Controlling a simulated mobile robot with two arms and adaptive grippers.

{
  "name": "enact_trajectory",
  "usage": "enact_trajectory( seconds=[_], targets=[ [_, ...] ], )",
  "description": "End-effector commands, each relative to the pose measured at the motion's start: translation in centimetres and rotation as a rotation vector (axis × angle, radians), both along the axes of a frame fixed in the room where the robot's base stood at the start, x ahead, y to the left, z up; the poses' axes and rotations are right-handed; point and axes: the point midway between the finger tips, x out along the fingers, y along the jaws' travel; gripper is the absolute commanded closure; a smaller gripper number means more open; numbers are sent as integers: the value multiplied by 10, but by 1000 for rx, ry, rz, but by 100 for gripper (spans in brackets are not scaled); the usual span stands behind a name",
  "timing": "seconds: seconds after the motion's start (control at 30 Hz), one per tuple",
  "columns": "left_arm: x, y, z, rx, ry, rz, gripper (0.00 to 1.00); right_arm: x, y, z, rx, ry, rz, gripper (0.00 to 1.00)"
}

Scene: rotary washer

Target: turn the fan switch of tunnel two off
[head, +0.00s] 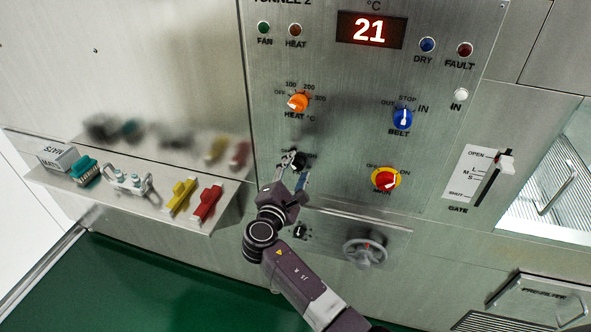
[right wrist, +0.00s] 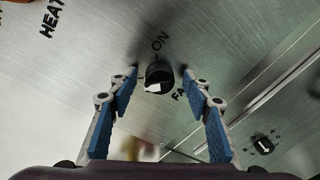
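The fan switch is a small black rotary knob (right wrist: 158,76) with a white mark, on the steel panel below the orange heat knob. In the right wrist view the label ON stands above it, and the FAN label is partly hidden by a finger. The knob also shows in the head view (head: 304,159), partly behind my gripper. My right gripper (head: 297,171) is open at the panel, with its blue-padded fingers on both sides of the knob and a small gap each side. The green FAN lamp (head: 263,27) is at the panel's top left. My left gripper is out of view.
Nearby are the orange heat knob (head: 299,102), blue belt knob (head: 403,118), red and yellow main switch (head: 386,179), handwheel (head: 365,253) and gate slider (head: 506,162). A shelf (head: 150,204) with several small items juts out at left, above a green surface (head: 150,285).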

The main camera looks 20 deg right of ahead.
Motion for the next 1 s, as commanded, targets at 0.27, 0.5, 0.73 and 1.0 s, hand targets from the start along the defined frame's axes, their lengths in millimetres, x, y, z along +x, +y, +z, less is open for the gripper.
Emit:
enact_trajectory(
  seconds=[0.27,0.5,0.73,1.0],
  targets=[
    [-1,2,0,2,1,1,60,-5,5,-2,2,3,2,55],
    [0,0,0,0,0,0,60,-39,29,1,5,3,4,55],
    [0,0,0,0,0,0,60,-78,53,6,6,3,2,55],
    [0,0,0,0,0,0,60,-98,67,9,1,2,1,55]
  ],
)
